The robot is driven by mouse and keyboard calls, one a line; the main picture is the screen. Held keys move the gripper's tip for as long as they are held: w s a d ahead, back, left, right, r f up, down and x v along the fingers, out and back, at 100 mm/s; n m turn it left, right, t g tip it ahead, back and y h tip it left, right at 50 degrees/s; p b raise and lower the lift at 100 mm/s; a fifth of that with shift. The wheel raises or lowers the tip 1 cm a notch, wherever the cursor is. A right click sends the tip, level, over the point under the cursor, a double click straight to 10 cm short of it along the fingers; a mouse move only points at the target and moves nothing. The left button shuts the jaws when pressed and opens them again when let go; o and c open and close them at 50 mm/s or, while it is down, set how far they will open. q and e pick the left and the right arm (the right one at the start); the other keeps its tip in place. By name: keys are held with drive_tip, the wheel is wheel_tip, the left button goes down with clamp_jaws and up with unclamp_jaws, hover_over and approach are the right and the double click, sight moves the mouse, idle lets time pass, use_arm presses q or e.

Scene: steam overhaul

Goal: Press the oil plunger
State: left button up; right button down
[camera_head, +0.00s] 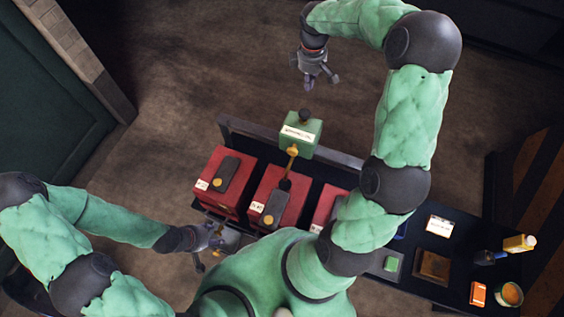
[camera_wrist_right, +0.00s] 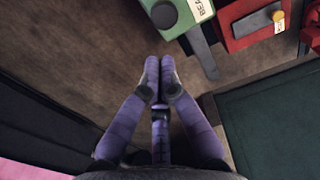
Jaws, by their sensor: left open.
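A green box (camera_head: 300,138) with a white label stands behind the red boxes. A round black knob (camera_head: 305,115), which looks like the oil plunger, sits on it. A brass fitting (camera_head: 292,151) is at its front. In the right wrist view the green box (camera_wrist_right: 186,14) and black knob (camera_wrist_right: 163,15) show at the top edge. My right gripper (camera_wrist_right: 160,67) has its fingertips together with nothing visible between them. In the head view the right gripper (camera_head: 315,80) hangs beyond the green box, apart from it. My left gripper (camera_head: 217,240) is open beside the left red box.
Several red boxes (camera_head: 224,178) with dark levers line the dark bench. My right arm crosses above the bench. At the right lie a brown tray (camera_head: 432,267), a yellow bottle (camera_head: 519,243), an orange box (camera_head: 478,294) and a round tin (camera_head: 510,294). The floor beyond the bench is clear.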

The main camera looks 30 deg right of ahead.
sight(306, 111)
idle(0.3)
wheel_tip(306, 111, up, 3)
drive_tip(key=b, duration=0.5)
drive_tip(key=shift+f+b, duration=0.15)
drive_tip(key=shift+b, duration=0.25)
wheel_tip(306, 111, down, 14)
drive_tip(key=shift+f+p, duration=0.1)
drive_tip(key=shift+p, duration=0.25)
idle(0.4)
